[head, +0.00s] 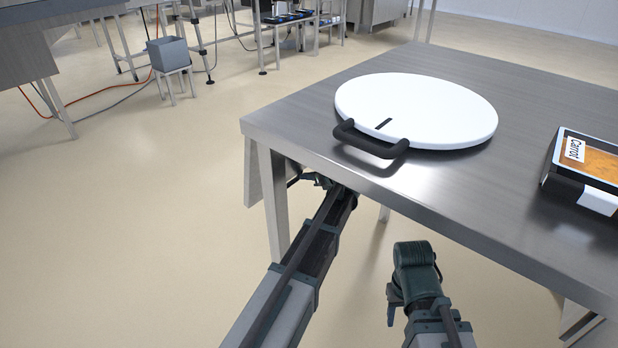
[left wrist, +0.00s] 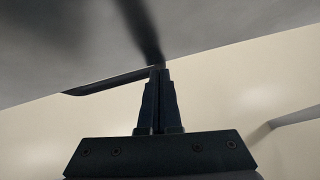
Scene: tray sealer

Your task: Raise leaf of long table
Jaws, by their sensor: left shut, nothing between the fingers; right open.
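The long table (head: 540,90) has a grey steel top and fills the right of the head view. A narrow grey panel (head: 252,172) hangs below its left end; I cannot tell if it is the leaf. My left arm reaches under the table's front edge, and its gripper (head: 322,180) is partly hidden there. In the left wrist view the left gripper (left wrist: 160,72) is shut and empty, below a grey underside (left wrist: 70,50) and near a dark bar (left wrist: 110,80). My right gripper (head: 394,300) is open and empty in front of the table, its fingers small and unclear.
A white round board (head: 420,105) with a black handle (head: 370,142) lies on the table, the handle near the front edge. A carrot tray (head: 590,165) sits at the right. A grey bin (head: 168,54) on a stool stands far left. The floor left of the table is clear.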

